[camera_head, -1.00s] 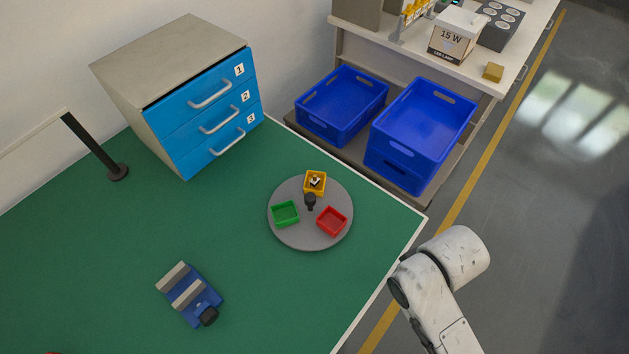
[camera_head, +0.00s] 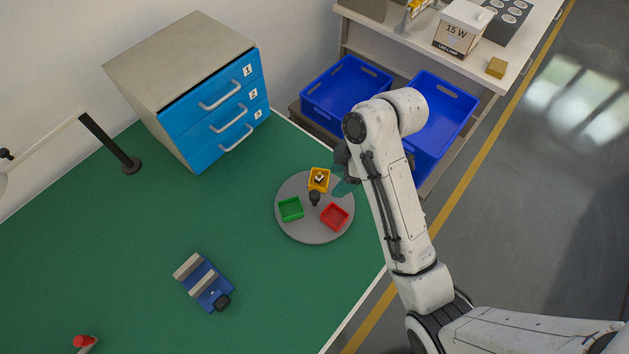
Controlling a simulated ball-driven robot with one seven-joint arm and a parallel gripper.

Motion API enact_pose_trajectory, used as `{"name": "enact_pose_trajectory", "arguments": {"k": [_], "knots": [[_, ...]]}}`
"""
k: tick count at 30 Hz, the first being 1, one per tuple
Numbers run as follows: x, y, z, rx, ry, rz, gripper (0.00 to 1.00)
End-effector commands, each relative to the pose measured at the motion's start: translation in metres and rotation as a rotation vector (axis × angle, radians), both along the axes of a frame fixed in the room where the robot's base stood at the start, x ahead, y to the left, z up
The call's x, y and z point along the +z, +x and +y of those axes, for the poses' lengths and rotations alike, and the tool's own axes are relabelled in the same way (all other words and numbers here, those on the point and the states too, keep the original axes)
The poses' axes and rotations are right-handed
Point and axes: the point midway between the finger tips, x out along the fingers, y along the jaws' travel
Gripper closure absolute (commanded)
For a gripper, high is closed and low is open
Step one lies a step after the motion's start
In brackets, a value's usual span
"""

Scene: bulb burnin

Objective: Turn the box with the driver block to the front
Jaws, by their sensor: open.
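A round grey turntable (camera_head: 314,235) lies on the green bench top with three small boxes around a black centre knob (camera_head: 314,198). The yellow box (camera_head: 311,186) is at its back and holds a small black and white block (camera_head: 320,178). The green box (camera_head: 290,209) is at the left and the red box (camera_head: 334,216) at the front right; both look empty. My gripper (camera_head: 343,184) is open at the turntable's right back edge, close to the yellow box. My arm hides part of it, and I cannot tell whether it touches the turntable.
A blue three-drawer cabinet (camera_head: 180,65) stands at the back left. A blue vise (camera_head: 205,283) sits at the front left of the turntable, with a red-topped object (camera_head: 86,341) nearer. Blue crates (camera_head: 345,90) stand beyond the bench. Green bench top left of the turntable is clear.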

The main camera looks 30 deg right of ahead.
Motion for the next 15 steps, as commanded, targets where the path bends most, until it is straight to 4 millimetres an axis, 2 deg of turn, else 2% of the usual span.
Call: {"name": "enact_pose_trajectory", "arguments": {"k": [2,5,8,15], "knots": [[0.009,0.009,0.002,0.049,0.007,-0.021,0.46],[0.008,0.012,0.004,0.075,0.011,-0.027,0.46],[-0.002,0.013,0.007,0.077,0.011,-0.026,0.46],[-0.040,0.019,0.022,0.074,0.010,-0.024,0.46]]}}
